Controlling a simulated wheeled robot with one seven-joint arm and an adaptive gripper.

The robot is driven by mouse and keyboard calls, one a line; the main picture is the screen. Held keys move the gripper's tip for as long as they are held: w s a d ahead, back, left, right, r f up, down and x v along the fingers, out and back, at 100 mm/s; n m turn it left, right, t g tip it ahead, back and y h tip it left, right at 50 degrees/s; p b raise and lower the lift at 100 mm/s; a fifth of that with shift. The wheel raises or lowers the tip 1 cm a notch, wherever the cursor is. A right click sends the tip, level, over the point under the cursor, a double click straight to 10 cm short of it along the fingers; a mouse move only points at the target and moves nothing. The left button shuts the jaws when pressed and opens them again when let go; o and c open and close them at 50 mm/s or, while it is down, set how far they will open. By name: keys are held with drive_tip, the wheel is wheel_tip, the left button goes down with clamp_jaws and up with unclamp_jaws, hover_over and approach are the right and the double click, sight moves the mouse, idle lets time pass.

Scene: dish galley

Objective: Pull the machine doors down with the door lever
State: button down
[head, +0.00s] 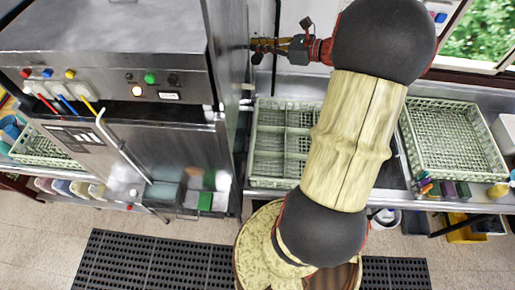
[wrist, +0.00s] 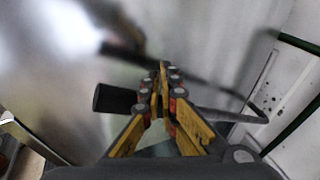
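The steel dish machine (head: 130,75) fills the left of the head view, with its controls on the front. A pale bent bar (head: 122,150) runs down its front; I cannot tell how far the doors are down. My gripper (head: 254,46) is beside the machine's right side, pointing left. In the wrist view its fingers (wrist: 163,72) are drawn together with nothing seen between them. A bent grey lever with a black grip (wrist: 115,98) crosses behind the fingers, partly hidden by them. I cannot tell whether they touch it.
A pale green rack (head: 268,150) lies on the counter right of the machine, and another rack (head: 455,140) stands farther right. Small coloured items (head: 430,188) lie at the counter's front edge. Dark mats (head: 150,262) cover part of the floor. My arm hides the middle of the counter.

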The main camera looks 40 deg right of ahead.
drive_tip(key=s+a+f+b, duration=0.3)
drive_tip(key=f+b, duration=0.3)
drive_tip(key=f, duration=0.3)
drive_tip(key=s+a+f+b, duration=0.35)
drive_tip(key=f+b, duration=0.25)
drive_tip(key=f, duration=0.3)
wheel_tip(320, 180, down, 28)
drive_tip(key=w+b, duration=0.2)
drive_tip(key=b, duration=1.6)
drive_tip(key=s+d+r+p, duration=0.4)
drive_tip(key=s+r+p, duration=0.1)
drive_tip(key=s, duration=0.4)
drive_tip(key=shift+s+d+r+p, duration=0.2)
drive_tip(key=shift+d+p, duration=0.05)
drive_tip(key=shift+p, duration=0.4)
